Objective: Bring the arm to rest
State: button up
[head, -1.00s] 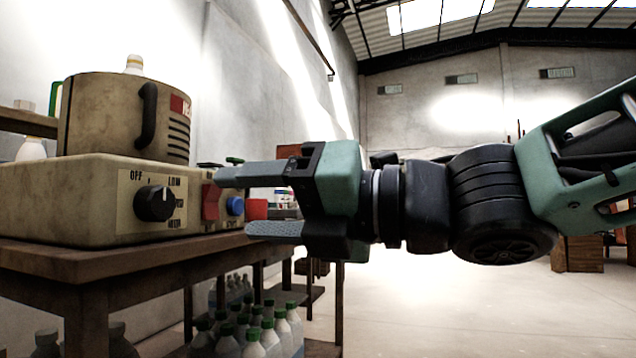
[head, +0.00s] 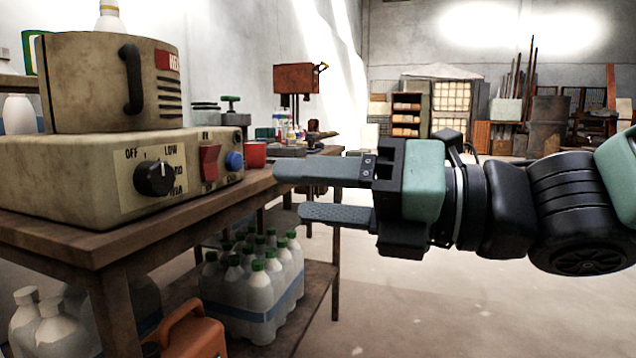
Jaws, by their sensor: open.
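My gripper (head: 287,192) reaches in from the right in the head view, its two fingers pointing left. The fingers are apart with nothing between them. It appears in front of the right end of the wooden bench (head: 135,228), and I cannot tell its exact distance from it. The stirred vat (head: 105,85) stands on its beige base (head: 60,180) on the bench, left of my gripper and apart from it. The base has a black knob (head: 154,178), a red switch (head: 209,162) and a blue button (head: 234,161).
A red cup (head: 256,154) stands on the bench behind the fingers. White bottles with green caps (head: 258,290) and an orange case (head: 190,335) are below the bench. Shelves (head: 407,115) and clutter line the far wall. The floor (head: 450,310) at lower right is clear.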

jog(key=w+d+f+m+t+h+p, duration=0.1)
jog(key=w+d+f+m+h, duration=0.15)
jog(key=f+m+h, duration=0.45)
jog(key=w+d+f+m+h, duration=0.1)
jog(key=d+f+m+h, duration=0.25)
jog(key=f+m, duration=0.7)
jog(key=s+d+f+m+g+h+p, duration=0.1)
jog(key=s+d+f+m+g+h, duration=0.25)
jog(key=s+m, duration=0.4)
jog(key=s+d+f+m+g+h, duration=0.2)
jog(key=s+f+m+g, duration=0.15)
jog(key=s+m, duration=0.35)
notch_tip(320, 180, up, 38)
jog(key=m+p, duration=0.1)
jog(key=p, duration=3.7)
jog(key=shift+w+g, duration=0.4)
